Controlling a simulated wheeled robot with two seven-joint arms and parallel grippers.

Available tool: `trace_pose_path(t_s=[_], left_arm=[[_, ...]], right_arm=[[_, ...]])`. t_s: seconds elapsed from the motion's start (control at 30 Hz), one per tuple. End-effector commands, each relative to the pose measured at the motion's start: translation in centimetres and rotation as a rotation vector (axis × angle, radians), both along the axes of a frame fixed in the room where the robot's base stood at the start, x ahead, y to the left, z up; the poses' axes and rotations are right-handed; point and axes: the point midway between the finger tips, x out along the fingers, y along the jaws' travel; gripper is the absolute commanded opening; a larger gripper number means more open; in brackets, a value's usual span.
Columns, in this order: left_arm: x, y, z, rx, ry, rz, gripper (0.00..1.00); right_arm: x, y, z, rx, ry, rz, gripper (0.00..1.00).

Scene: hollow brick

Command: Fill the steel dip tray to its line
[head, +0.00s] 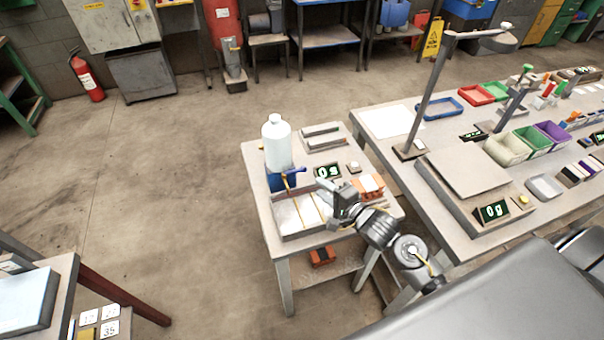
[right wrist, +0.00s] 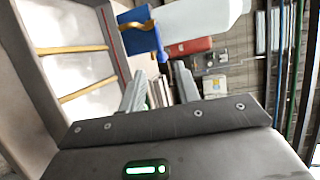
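The steel dip tray (head: 285,236) sits at the front of the small table; its inside shows in the right wrist view (right wrist: 88,100). Two yellow bars cross its pale floor, and a red line runs along one inner wall. I cannot tell if it holds liquid. A white bottle (head: 277,147) stands upright in a blue holder (head: 283,181) behind the tray; an orange-yellow tap piece (head: 291,179) is at the holder. My left gripper is not in view.
A "0g" display (head: 327,171) and an orange block (head: 371,187) are on the small table beside my right arm. The long bench at right holds a scale (head: 465,174), a tall post (head: 427,100) and coloured bins.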

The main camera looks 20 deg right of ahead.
Motion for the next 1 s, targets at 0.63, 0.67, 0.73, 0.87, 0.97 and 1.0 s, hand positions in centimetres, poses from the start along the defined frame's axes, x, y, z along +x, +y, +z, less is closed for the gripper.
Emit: trace_pose_path(t_s=[0.63, 0.67, 0.73, 0.87, 0.97, 1.0], left_arm=[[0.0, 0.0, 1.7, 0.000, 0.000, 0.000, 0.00], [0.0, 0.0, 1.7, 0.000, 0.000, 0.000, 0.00], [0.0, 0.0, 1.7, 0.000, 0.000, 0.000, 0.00], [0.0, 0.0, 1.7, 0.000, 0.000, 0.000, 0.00], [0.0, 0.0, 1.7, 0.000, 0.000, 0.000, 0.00], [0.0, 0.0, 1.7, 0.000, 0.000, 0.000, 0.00]], right_arm=[[8.8, 2.9, -1.6, -0.001, 0.001, 0.000, 0.32], [8.9, 2.9, -1.7, -0.001, 0.001, 0.000, 0.32], [9.0, 3.0, -1.7, -0.001, 0.001, 0.000, 0.32], [9.0, 3.0, -1.7, -0.001, 0.001, 0.000, 0.32], [9.0, 3.0, -1.7, -0.001, 0.001, 0.000, 0.31], [9.0, 3.0, -1.7, -0.001, 0.001, 0.000, 0.26]])
